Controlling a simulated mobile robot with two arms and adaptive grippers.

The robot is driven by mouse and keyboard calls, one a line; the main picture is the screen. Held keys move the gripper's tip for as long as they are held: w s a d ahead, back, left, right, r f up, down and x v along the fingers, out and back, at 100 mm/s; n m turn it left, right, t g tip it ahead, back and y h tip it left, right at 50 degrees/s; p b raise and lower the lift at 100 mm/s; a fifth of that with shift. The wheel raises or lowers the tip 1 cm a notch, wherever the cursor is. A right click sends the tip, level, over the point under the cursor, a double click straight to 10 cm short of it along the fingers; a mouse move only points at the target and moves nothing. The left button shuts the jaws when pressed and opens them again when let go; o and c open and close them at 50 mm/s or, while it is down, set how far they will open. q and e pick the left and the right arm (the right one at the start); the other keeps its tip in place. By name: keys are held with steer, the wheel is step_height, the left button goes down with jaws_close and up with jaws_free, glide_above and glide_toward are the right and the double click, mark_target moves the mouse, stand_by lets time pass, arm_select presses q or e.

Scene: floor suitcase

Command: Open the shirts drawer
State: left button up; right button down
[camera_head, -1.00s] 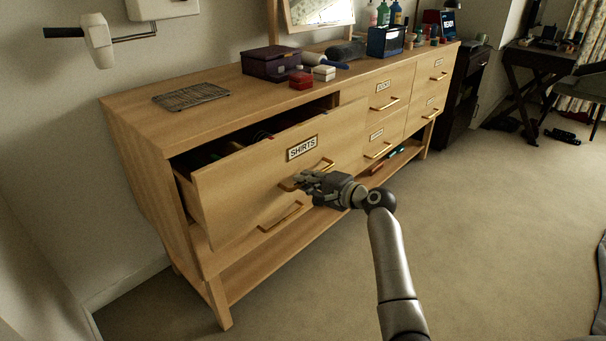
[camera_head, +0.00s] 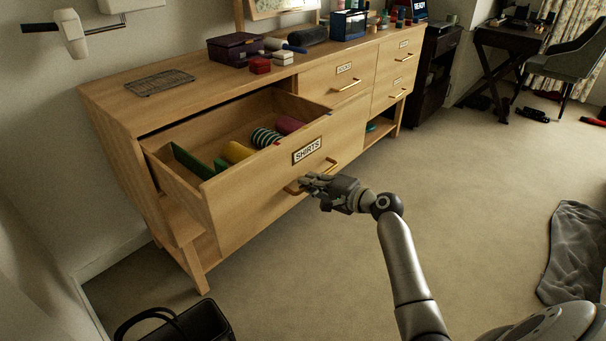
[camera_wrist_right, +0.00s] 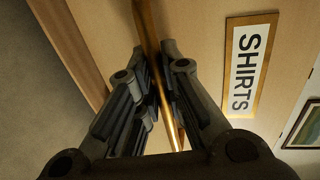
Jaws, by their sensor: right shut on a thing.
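The shirts drawer (camera_head: 262,195) is pulled well out of the wooden dresser (camera_head: 110,100), and its label reads SHIRTS (camera_head: 307,150). Inside lie rolled items: green (camera_head: 192,162), yellow (camera_head: 236,152), striped (camera_head: 265,137) and dark pink (camera_head: 289,125). My right gripper (camera_head: 308,184) is shut on the brass drawer handle (camera_head: 328,164) at the drawer front. In the right wrist view the handle bar (camera_wrist_right: 150,40) runs between the two fingers (camera_wrist_right: 158,95), beside the label (camera_wrist_right: 250,65). My left gripper is not in view.
On the dresser top are a wire rack (camera_head: 160,82), a purple box (camera_head: 235,48), a red box (camera_head: 260,65) and a blue box (camera_head: 348,24). A black bag (camera_head: 190,322) stands on the floor at the front left. A grey cloth (camera_head: 578,250) lies at right. The carpet between is clear.

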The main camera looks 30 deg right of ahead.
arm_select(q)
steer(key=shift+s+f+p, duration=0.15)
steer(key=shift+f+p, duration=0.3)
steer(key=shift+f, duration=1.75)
arm_select(e)
steer(key=shift+s+d+f, duration=0.1)
steer(key=shift+s+d, duration=0.15)
steer(key=shift+s, duration=0.5)
steer(key=shift+s+d+r, duration=0.1)
steer(key=shift+s+d, duration=0.2)
steer(key=shift+s, duration=0.5)
steer(key=shift+s+d+f, duration=0.1)
steer(key=shift+s+d, duration=0.15)
steer(key=shift+s, duration=0.5)
steer(key=c, duration=1.5)
jaws_free()
steer(key=v, duration=1.2)
